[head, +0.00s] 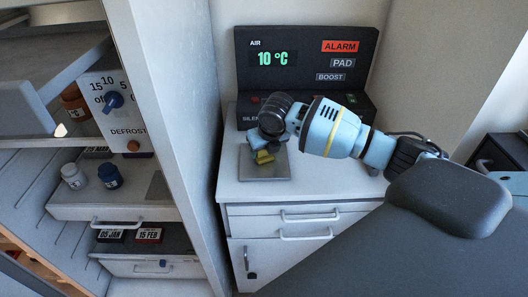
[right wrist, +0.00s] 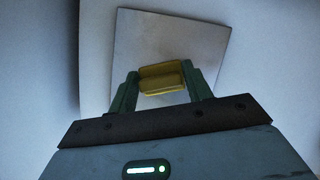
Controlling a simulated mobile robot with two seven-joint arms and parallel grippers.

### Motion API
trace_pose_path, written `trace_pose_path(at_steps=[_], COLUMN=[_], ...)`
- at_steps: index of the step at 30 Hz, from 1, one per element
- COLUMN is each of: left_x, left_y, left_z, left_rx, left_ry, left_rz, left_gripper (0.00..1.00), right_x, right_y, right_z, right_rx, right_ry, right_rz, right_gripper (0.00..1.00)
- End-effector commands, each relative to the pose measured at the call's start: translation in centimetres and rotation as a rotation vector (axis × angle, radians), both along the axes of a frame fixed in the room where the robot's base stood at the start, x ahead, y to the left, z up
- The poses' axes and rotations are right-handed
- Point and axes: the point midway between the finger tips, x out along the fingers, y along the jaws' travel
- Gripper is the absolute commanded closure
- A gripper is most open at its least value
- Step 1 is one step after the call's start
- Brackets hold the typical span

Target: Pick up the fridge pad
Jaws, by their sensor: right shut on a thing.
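A small yellow block (right wrist: 160,77), which looks like the fridge pad, is between the fingers of my right gripper (right wrist: 163,85). The right gripper is shut on the block, one green finger at each side. The plate (right wrist: 205,52) lies behind the block in the right wrist view. I cannot tell whether the block touches the plate. My left gripper is not in view.
A dark panel (head: 290,43) reading 10 °C, ALARM, PAD and BOOST stands behind the counter (head: 235,185). Left of a tall side wall (head: 165,120), open shelves hold a white jar (head: 74,177), a blue jar (head: 111,176) and a dial (head: 114,99).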

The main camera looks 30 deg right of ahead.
Motion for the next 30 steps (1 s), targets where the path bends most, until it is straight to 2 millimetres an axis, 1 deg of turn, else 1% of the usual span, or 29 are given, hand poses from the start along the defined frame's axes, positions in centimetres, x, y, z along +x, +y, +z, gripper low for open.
trace_pose_path(at_steps=[5,11,17,24,27,30], left_x=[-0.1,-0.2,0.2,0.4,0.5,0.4], left_y=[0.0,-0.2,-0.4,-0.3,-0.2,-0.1], left_z=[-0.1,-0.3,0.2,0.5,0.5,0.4], left_rx=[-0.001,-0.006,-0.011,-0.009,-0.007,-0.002], left_ry=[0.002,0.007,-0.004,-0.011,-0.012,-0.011], left_rz=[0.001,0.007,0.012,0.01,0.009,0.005], left_gripper=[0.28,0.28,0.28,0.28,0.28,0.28], right_x=[0.1,0.1,-2.4,-6.0,-7.2,-8.1], right_y=[0.0,-0.1,3.6,8.7,10.3,11.5], right_z=[1.1,3.5,4.0,4.5,4.7,4.8], right_rx=[0.0,0.001,0.001,0.002,0.001,0.001], right_ry=[-0.002,-0.002,-0.002,-0.001,-0.002,-0.001], right_rz=[-0.001,-0.001,0.006,0.005,0.004,0.002], right_gripper=[0.79,0.79,0.79,0.79,0.79,0.79])
